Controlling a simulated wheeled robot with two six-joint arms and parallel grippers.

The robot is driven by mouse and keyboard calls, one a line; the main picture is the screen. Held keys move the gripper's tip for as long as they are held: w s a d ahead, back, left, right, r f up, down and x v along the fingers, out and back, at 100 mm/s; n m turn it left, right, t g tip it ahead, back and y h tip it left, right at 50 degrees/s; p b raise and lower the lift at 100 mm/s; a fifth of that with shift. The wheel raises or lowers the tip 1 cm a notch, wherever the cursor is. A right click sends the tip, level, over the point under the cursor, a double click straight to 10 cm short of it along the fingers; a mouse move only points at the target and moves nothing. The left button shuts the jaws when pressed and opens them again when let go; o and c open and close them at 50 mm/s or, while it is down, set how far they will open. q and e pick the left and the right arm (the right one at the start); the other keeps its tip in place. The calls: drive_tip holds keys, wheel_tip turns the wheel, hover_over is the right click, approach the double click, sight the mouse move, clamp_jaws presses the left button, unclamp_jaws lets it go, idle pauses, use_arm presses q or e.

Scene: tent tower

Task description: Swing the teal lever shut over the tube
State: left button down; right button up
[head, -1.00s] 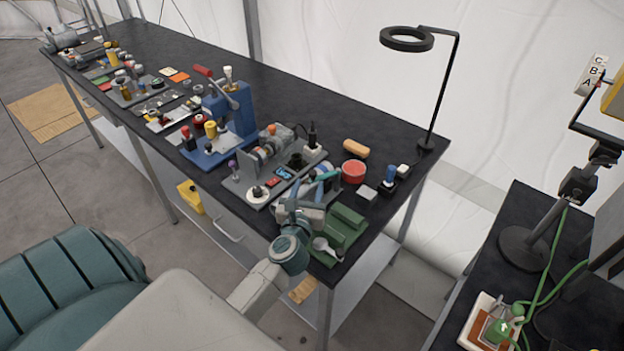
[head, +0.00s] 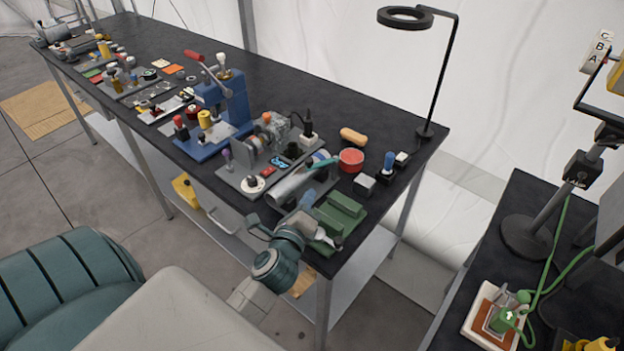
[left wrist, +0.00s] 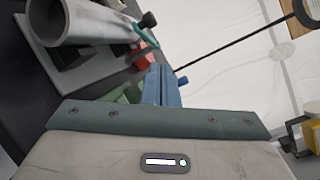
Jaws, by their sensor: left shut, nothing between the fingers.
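The grey tube (head: 292,186) lies in a holder near the front edge of the bench. The teal lever (head: 322,164) lies across the tube's far right end. In the left wrist view the tube (left wrist: 95,22) points at me with its open end, and the teal lever (left wrist: 146,36) shows at its far end, beside a dark knob. My left gripper (head: 306,202) is in front of the tube, by the green block, apart from the lever. Its blue fingers (left wrist: 161,86) are together with nothing between them. My right gripper is not in view.
A green block (head: 340,218) stands right of the tube. A red round container (head: 351,160), a grey cube (head: 364,185) and a blue-knobbed device (head: 387,170) stand behind. A ring lamp (head: 405,18) rises at the back right. A blue press (head: 222,110) stands left.

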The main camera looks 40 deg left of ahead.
use_arm(q)
drive_tip(key=n, duration=0.1)
drive_tip(key=s+d+n, duration=0.1)
drive_tip(key=n, duration=0.1)
drive_tip(key=d+n+h+b, duration=0.1)
drive_tip(key=n, duration=0.1)
drive_tip(key=shift+s, duration=0.35)
drive_tip(key=shift+n, duration=0.5)
drive_tip(key=shift+w+r, duration=0.15)
drive_tip(key=shift+w, duration=0.05)
drive_tip(key=p+x, duration=0.1)
drive_tip(key=x, duration=0.2)
drive_tip(key=p+x, duration=0.1)
drive_tip(key=x, duration=0.2)
drive_tip(key=p+x, duration=0.1)
drive_tip(key=x, duration=0.2)
drive_tip(key=shift+w+r+p, duration=0.35)
drive_tip(key=a, duration=0.4)
drive_tip(key=shift+f, duration=0.3)
